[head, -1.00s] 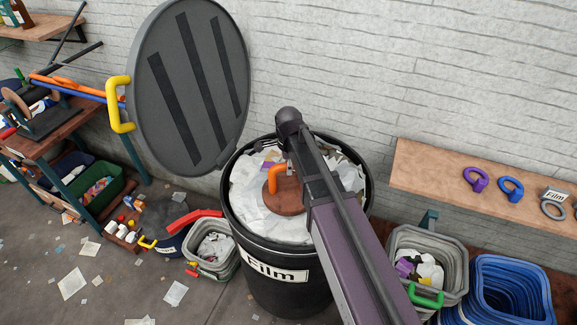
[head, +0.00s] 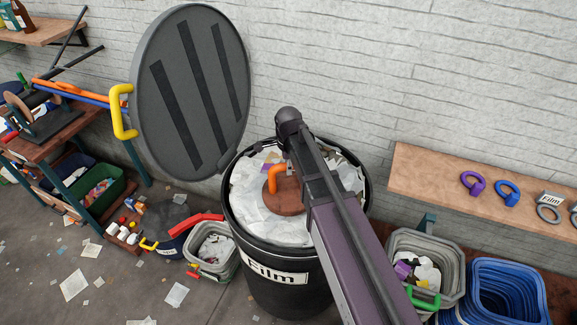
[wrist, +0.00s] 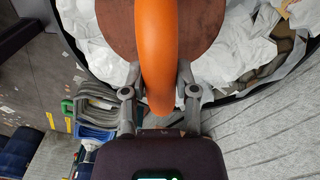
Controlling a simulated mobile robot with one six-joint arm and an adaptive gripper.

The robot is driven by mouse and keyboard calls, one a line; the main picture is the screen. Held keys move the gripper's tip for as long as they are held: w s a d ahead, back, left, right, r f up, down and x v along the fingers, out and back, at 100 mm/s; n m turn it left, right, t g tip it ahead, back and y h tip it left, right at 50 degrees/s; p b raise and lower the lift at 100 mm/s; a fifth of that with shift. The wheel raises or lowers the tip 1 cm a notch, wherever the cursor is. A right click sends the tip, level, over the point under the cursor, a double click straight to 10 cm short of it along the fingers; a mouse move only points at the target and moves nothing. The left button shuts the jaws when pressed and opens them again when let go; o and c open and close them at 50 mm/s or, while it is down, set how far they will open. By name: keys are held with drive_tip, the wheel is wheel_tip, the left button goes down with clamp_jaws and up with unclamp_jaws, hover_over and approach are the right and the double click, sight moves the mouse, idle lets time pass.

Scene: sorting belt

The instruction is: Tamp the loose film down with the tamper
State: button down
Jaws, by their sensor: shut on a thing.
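The tamper has a round brown disc (head: 285,205) and an orange handle (head: 277,176). The disc rests on or among the loose white film (head: 262,222) inside the black bin (head: 268,250), which is labelled Film. In the wrist view my gripper (wrist: 157,95) is shut on the orange handle (wrist: 157,45), with a finger on each side. The brown disc (wrist: 118,25) shows behind the handle, with crumpled white film (wrist: 232,60) around it. In the head view my arm hides the gripper's fingers and the right part of the disc.
The bin's grey lid (head: 190,90) stands open at the back left, its yellow handle (head: 122,112) to the left. A wooden shelf (head: 430,180) with rings is on the wall at right. A grey crate (head: 455,250) and blue crates (head: 510,290) stand right of the bin.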

drive_tip(key=shift+r+p, duration=0.6)
drive_tip(key=shift+r, duration=0.25)
drive_tip(key=shift+f, duration=0.3)
idle(0.4)
drive_tip(key=shift+f+b, duration=4.6)
drive_tip(key=shift+b, duration=0.3)
drive_tip(key=shift+r, duration=0.1)
drive_tip(key=shift+r+p, duration=0.2)
drive_tip(key=shift+p, duration=0.1)
drive_tip(key=shift+r+p, duration=2.05)
drive_tip(key=shift+p, duration=0.05)
drive_tip(key=shift+f, duration=0.1)
